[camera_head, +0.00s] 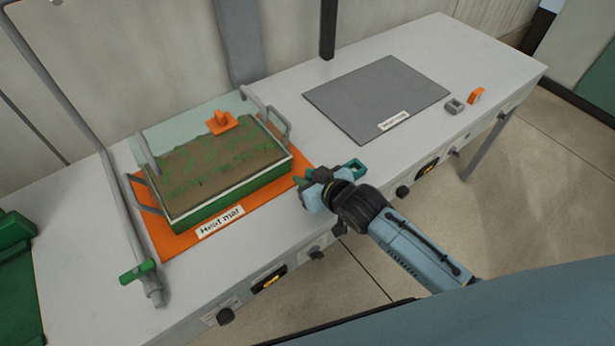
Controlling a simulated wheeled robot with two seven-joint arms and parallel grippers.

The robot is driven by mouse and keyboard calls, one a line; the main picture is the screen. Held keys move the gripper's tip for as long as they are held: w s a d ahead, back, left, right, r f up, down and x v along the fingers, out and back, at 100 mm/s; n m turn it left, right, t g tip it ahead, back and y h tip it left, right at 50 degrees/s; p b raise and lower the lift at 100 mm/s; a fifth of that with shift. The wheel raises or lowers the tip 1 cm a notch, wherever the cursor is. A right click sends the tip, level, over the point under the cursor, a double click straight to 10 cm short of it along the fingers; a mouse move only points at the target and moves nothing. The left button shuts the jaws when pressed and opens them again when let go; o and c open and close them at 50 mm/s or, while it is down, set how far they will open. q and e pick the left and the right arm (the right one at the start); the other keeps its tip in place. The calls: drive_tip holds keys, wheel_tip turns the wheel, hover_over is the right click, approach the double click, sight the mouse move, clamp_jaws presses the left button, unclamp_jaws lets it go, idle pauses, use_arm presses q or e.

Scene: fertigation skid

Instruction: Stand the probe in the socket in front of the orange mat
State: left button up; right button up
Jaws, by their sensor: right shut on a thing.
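My right gripper (328,184) is over the front right corner of the orange mat (176,244), near the table's front edge. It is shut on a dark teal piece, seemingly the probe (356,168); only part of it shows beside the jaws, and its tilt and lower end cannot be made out. No socket shows clearly in front of the orange mat; the gripper covers part of that area. My left gripper is not in view.
A soil tray (195,210) with grey handles and an orange piece (221,123) stands on the orange mat. A grey mat (365,92), a small grey block (454,106) and an orange part (475,95) are at right. A pipe (118,205) rises at left.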

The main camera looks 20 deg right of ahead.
drive_tip(key=shift+f, duration=0.15)
drive_tip(key=o, duration=1)
drive_tip(key=shift+s+d+r, duration=0.1)
drive_tip(key=shift+s+r, duration=0.1)
drive_tip(key=shift+r, duration=0.1)
drive_tip(key=p+v, duration=0.2)
drive_tip(key=v, duration=0.9)
drive_tip(key=shift+s, duration=0.25)
drive_tip(key=shift+d, duration=0.1)
